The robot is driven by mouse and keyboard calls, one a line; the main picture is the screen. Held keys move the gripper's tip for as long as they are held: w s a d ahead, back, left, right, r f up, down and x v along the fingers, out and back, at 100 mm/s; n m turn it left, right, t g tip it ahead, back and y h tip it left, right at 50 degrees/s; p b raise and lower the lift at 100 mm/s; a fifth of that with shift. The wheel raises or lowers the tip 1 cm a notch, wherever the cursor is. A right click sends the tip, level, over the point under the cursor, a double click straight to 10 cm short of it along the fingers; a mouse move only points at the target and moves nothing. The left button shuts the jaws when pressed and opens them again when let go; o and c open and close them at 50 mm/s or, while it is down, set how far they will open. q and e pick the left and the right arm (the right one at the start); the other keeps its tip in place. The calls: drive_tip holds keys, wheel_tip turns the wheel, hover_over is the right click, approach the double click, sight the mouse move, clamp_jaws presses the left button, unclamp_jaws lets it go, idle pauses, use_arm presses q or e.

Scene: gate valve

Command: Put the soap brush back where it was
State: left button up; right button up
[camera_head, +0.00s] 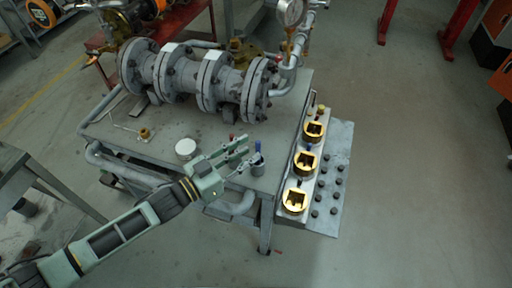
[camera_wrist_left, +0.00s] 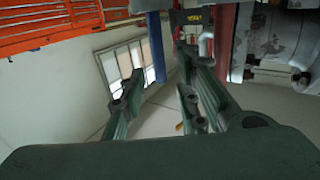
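A small grey cup (camera_head: 257,166) stands near the right front corner of the grey workbench, with a dark blue upright piece (camera_head: 257,147) at its top. I cannot tell whether this piece is the soap brush. My left gripper (camera_head: 246,154) is just left of the cup, over the bench. Its two fingers are spread, and they also show apart in the left wrist view (camera_wrist_left: 158,92). I see nothing clearly held between them. A small red tip (camera_head: 231,137) shows beside the fingers; what it belongs to is hidden. My right gripper is not in view.
A white round tin (camera_head: 186,149) and a small brass piece (camera_head: 144,133) by a thin pale rod lie on the bench (camera_head: 205,127). The flanged gate valve (camera_head: 195,75) fills the back. Brass sockets (camera_head: 305,162) line the right side. Floor farther right is clear.

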use_arm(q)
drive_tip(key=b+v, duration=0.1)
drive_tip(key=v, duration=0.6)
drive_tip(key=shift+s+a, duration=0.25)
